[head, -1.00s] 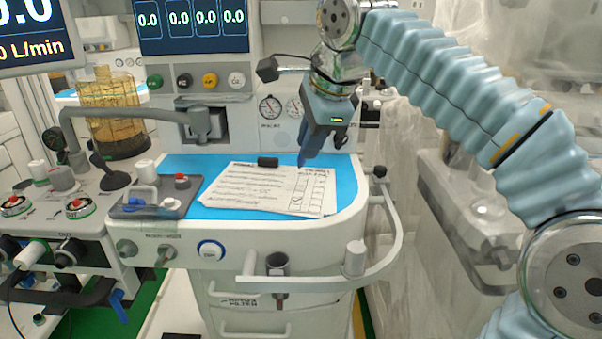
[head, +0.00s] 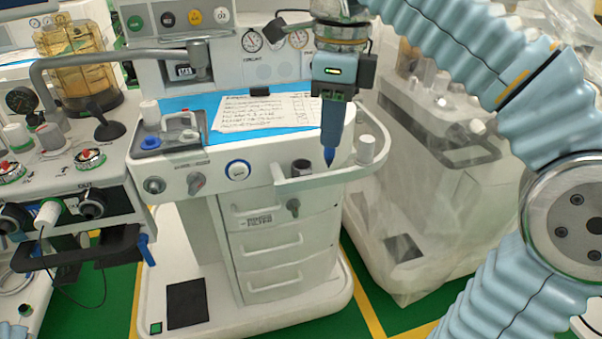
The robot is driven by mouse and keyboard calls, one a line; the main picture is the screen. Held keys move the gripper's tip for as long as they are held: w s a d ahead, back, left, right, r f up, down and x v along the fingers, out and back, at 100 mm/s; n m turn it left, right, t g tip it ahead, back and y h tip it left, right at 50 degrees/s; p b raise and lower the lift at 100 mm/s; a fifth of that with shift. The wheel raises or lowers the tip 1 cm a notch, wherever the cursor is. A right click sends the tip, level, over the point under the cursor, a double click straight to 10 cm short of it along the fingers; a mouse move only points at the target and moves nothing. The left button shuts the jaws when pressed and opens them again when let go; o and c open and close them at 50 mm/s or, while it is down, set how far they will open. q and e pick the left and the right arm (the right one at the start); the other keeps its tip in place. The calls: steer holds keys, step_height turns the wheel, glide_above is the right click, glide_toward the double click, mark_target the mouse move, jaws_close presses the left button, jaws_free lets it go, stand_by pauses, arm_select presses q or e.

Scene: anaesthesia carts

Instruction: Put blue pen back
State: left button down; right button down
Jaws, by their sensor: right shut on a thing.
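The blue pen (head: 332,128) is held point down in my right gripper (head: 334,97), in front of the cart's worktop. Its tip hangs near the front rail, to the right of and slightly above a small dark round holder (head: 302,166) at the cart's front edge. The pen and the holder are apart in the picture. The pen's upper end is hidden in the jaws. My left gripper is not in view.
A printed form (head: 262,111) with a black clip lies on the blue mat (head: 228,135). A white knob (head: 366,148) stands on the rail to the right. A grey tray (head: 168,140) sits at the worktop's left. A plastic-draped unit (head: 430,200) stands to the right.

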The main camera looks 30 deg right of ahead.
steer(key=w+f, duration=0.3)
steer(key=w, duration=0.1)
steer(key=w+d+f, duration=0.1)
steer(key=w+f, duration=0.2)
steer(key=w, duration=0.1)
steer(key=w+d+f, duration=0.1)
steer(key=w+f, duration=0.2)
steer(key=shift+w+d, duration=0.1)
steer(key=shift+w, duration=0.3)
steer(key=shift+w+f, duration=0.15)
steer(key=shift+f, duration=1.45)
steer(key=shift+f+b, duration=0.15)
steer(key=shift+b, duration=0.2)
steer(key=c, duration=1.4)
jaws_free()
